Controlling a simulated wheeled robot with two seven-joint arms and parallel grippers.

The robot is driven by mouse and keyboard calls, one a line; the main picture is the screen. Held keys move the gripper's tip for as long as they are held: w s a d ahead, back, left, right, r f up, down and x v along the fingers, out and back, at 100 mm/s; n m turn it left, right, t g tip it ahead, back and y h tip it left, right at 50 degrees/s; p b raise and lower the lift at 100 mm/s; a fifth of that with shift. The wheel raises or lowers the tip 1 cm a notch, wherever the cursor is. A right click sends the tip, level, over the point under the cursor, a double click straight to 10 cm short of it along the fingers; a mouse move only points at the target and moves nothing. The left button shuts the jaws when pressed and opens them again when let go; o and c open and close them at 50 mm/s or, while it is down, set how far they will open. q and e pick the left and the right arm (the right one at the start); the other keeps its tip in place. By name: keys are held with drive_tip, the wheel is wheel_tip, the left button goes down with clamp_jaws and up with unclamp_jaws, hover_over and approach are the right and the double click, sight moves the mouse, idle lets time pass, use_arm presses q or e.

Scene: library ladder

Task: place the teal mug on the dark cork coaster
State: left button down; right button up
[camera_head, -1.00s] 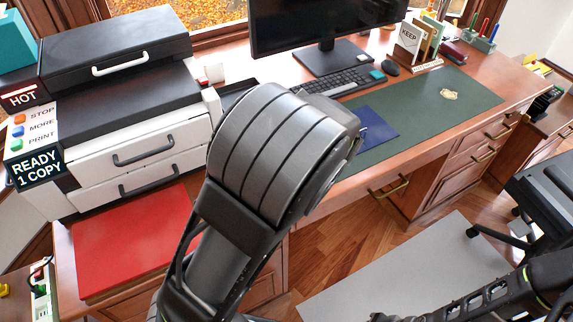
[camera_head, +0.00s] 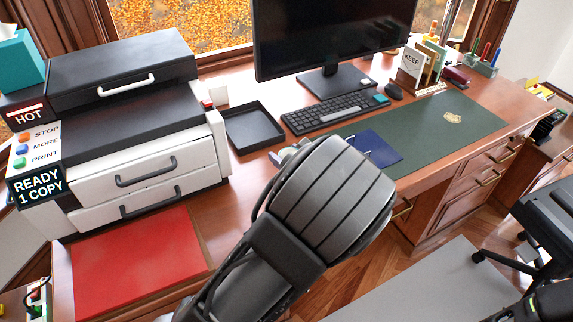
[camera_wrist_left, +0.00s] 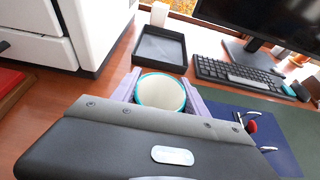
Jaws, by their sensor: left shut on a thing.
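The teal mug (camera_wrist_left: 160,92) shows in the left wrist view as a teal rim around a pale inside, seen from above. My left gripper (camera_wrist_left: 161,95) has its two lavender fingers on either side of the mug and is shut on it. In the head view my left arm hides the mug, and only a bit of the gripper (camera_head: 288,152) shows past the wrist, over the desk near the black tray. I cannot tell whether the mug touches the desk. I cannot make out the dark cork coaster in either view. My right gripper is out of view.
The black tray (camera_head: 256,128) lies behind the mug, with the keyboard (camera_head: 333,112) to its right. A blue folder (camera_head: 374,148) lies on the green desk mat (camera_head: 440,130). The white printer (camera_head: 145,170) stands at left, beside a red folder (camera_head: 135,262).

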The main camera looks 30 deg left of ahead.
use_arm(q)
drive_tip(key=shift+f, duration=1.8)
drive_tip(key=shift+f+b, duration=0.15)
drive_tip(key=shift+b, duration=0.2)
drive_tip(key=c, duration=0.6)
unclamp_jaws()
drive_tip(key=shift+r, duration=0.25)
drive_tip(key=p+v, duration=0.1)
drive_tip(key=v, duration=1.1)
drive_tip(key=shift+f, duration=0.15)
